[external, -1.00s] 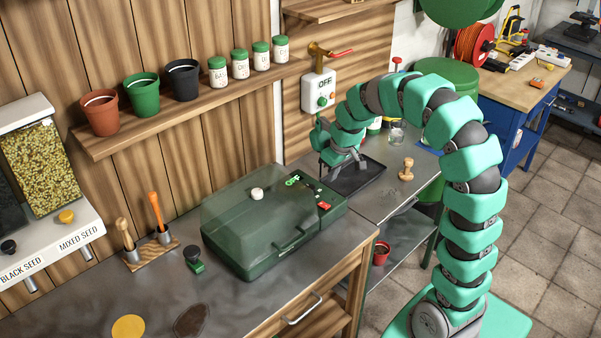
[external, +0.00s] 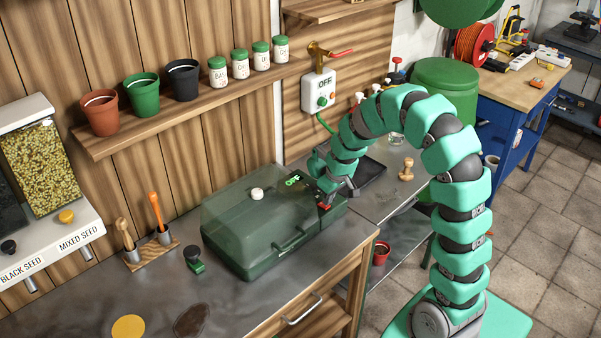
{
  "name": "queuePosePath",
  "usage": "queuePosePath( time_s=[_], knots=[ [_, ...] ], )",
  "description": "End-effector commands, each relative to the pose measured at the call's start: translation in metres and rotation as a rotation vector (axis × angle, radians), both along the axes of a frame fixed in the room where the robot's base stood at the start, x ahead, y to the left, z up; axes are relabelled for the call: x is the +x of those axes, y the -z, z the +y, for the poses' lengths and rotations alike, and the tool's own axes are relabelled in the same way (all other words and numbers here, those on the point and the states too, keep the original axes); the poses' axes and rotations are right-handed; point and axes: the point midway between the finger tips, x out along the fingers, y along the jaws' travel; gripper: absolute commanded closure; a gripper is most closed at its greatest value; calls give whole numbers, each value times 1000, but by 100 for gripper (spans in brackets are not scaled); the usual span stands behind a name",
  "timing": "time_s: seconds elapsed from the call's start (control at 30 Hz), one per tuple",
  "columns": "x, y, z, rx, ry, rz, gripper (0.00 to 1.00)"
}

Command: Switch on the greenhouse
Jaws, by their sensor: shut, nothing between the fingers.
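The greenhouse (external: 262,240) is a dark green box with a clear lid, closed, on the metal bench. Its display (external: 293,180) at the upper right corner shows green letters that look like OFF. A red switch (external: 325,207) sits on its right-hand panel, partly hidden by my gripper. My gripper (external: 325,203) is shut and empty, pointing down, with its tips at or just above the red switch. I cannot tell whether they touch it.
A dark tray (external: 368,176) lies right of the greenhouse. A stamp (external: 194,257) and a tool holder (external: 150,250) stand to its left.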

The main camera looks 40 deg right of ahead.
Motion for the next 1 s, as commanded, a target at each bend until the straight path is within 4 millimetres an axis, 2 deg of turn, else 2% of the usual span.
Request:
queuePosePath(
  time_s=[0.47,1.0],
  knots=[
    [-9,16,1,2,-1,-99,100],
    [0,9,0,1,0,-96,100]
  ],
)
